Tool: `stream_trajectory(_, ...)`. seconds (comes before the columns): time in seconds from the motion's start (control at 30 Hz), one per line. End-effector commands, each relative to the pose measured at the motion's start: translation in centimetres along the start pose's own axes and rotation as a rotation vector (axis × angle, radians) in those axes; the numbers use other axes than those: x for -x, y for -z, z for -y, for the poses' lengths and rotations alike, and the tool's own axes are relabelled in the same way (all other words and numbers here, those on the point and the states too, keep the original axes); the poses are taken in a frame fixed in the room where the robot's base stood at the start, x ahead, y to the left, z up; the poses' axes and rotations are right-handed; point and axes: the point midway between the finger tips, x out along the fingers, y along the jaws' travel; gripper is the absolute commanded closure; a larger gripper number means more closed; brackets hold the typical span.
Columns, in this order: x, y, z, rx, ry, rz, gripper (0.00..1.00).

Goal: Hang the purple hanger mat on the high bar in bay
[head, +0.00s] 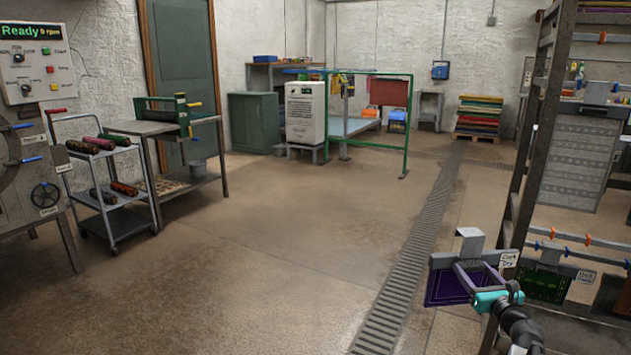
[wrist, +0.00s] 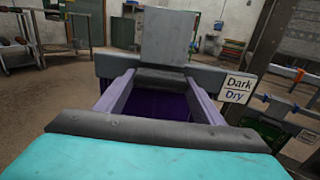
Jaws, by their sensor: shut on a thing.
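My gripper (head: 476,268), teal with pale lilac fingers, is shut on the hanger. In the wrist view the fingers reach the hanger bar, and a strip of the purple mat (wrist: 160,104) shows between them. The held hanger is in front and left of the rack post (head: 530,140). A high bar (head: 600,38) with orange clips crosses the rack at upper right, well above the hanger.
A lower bar (head: 590,242) crosses the rack at right. A green patterned mat (head: 545,286) on a tagged hanger is close to the right of my gripper. The floor (head: 290,250) to the left is clear.

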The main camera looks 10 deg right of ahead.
Motion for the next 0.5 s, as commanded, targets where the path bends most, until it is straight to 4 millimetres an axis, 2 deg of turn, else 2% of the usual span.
stream_trajectory(0.03, -0.7, -0.2, -2.1, 0.001, -0.037, 0.001, 0.74)
stream_trajectory(0.2, -2.3, -0.7, -8.4, 0.000, -0.154, 0.001, 0.74)
stream_trajectory(0.5, -3.3, -1.4, -20.0, 0.000, -0.384, 0.001, 0.74)
